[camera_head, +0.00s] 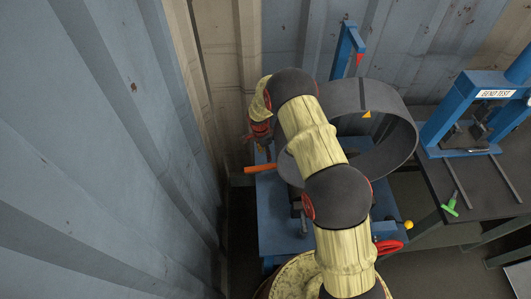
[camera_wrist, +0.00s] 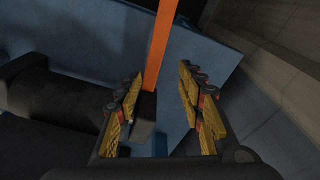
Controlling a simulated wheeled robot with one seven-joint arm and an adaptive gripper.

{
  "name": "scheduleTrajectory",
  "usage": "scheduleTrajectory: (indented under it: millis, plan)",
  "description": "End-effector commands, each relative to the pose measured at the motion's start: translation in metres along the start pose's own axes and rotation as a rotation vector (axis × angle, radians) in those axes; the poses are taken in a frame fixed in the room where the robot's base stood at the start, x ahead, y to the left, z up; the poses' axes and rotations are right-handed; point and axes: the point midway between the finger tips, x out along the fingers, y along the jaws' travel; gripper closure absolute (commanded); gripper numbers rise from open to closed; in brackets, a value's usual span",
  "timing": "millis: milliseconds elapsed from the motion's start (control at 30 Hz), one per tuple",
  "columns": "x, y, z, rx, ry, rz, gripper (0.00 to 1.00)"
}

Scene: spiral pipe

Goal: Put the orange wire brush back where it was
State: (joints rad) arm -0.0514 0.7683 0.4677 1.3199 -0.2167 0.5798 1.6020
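The orange wire brush shows its orange handle (camera_head: 260,168) at the left edge of the blue stand (camera_head: 278,215) in the head view. In the wrist view, the handle (camera_wrist: 157,50) runs up from a dark lower part (camera_wrist: 144,116) over a blue surface. My gripper (camera_wrist: 161,108) is open, with one finger pair on each side of the dark part. The brush is nearer the left fingers, with a clear gap to the right ones. I cannot tell whether it touches the left fingers. In the head view, my gripper (camera_head: 262,140) is largely hidden by my arm.
A large dark pipe ring (camera_head: 403,130) stands on the blue stand behind my arm. A corrugated wall (camera_head: 100,150) is close on the left. At right, a table (camera_head: 475,185) holds a blue bend-test press (camera_head: 455,105) and a green-handled tool (camera_head: 450,205).

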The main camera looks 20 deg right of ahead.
Motion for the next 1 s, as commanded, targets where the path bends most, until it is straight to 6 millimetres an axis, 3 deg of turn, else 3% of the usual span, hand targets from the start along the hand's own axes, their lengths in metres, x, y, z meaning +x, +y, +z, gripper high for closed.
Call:
scheduleTrajectory:
  millis: [600, 800, 1000]
  plan:
    - [-0.114, -0.001, -0.001, 0.0, 0.001, -0.003, 0.61]
    - [-0.127, -0.001, -0.001, 0.0, 0.0, -0.001, 0.61]
    - [-0.128, -0.001, -0.001, 0.0, 0.0, -0.001, 0.61]
